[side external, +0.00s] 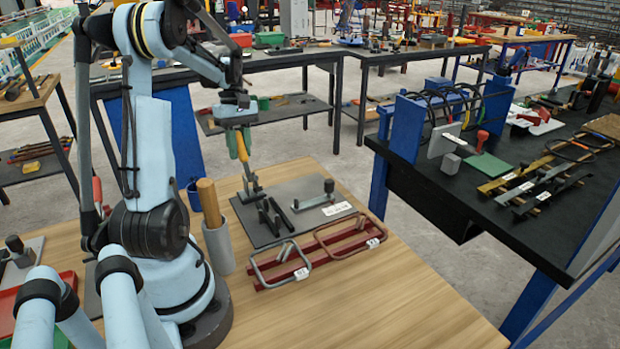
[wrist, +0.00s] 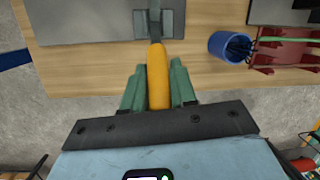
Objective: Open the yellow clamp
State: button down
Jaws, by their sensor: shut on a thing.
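The yellow clamp shows as a yellow handle (side external: 242,148) standing close to upright above its metal base on the dark grey plate (side external: 285,195). In the wrist view the yellow handle (wrist: 157,72) runs up the middle of the picture, with a grey metal bracket beyond it. My gripper (side external: 239,143) has green fingers closed around the handle from both sides.
A small grey fixture (side external: 325,198) sits on the plate's right side. The wooden table's front (side external: 380,310) is clear.

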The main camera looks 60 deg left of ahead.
jog(key=shift+a+f+h, duration=0.5)
jog(key=shift+a+h, duration=0.05)
jog(key=shift+h, duration=0.45)
jog(key=c, duration=1)
grip_release()
jog(key=shift+o, duration=0.2)
jog(key=v, duration=1.2)
